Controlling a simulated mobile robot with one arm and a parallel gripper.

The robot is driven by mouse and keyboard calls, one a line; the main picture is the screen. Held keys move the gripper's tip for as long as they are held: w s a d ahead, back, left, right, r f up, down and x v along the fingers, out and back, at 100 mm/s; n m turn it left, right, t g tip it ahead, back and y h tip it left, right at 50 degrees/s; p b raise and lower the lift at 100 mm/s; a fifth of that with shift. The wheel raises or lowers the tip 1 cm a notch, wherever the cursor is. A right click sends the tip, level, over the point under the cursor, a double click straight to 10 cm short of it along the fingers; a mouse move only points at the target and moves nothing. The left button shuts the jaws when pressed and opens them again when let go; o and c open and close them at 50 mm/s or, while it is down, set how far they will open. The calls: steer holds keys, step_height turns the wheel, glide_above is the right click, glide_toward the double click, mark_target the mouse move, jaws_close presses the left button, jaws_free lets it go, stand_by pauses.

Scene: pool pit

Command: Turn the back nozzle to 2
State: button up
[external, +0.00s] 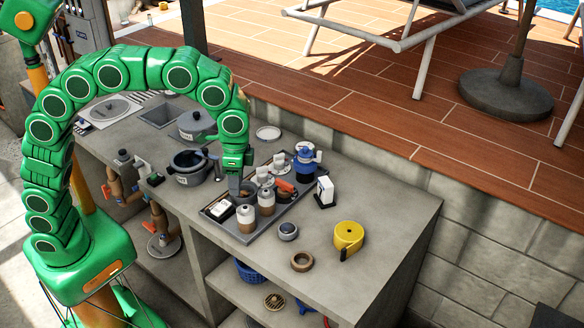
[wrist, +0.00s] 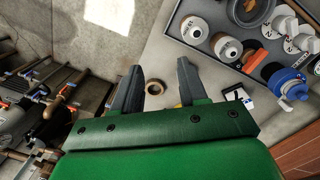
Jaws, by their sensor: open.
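In the external view, a dark tray (external: 218,233) on the counter holds small white round-topped parts (external: 263,173) that may be the nozzles. I cannot tell which is the back nozzle. My gripper (external: 236,187) hangs above the tray's left end in the external view. In the wrist view, my gripper (wrist: 158,68) has its two fingers wide apart with nothing between them; the knobs are to its right.
Two white-and-brown jars (external: 246,219), an orange part (external: 285,186) and a blue-and-white device (external: 306,162) crowd the tray. Pots (external: 190,168) stand to the left.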

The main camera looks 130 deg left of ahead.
steer(key=a+f+n, duration=0.1)
steer(key=a+f, duration=0.1)
steer(key=a, duration=0.8)
steer(key=n, duration=0.4)
glide_above(279, 155)
steer(key=shift+y, duration=0.3)
step_height(279, 155, down, 8)
steer(key=shift+f, duration=4)
jaws_close()
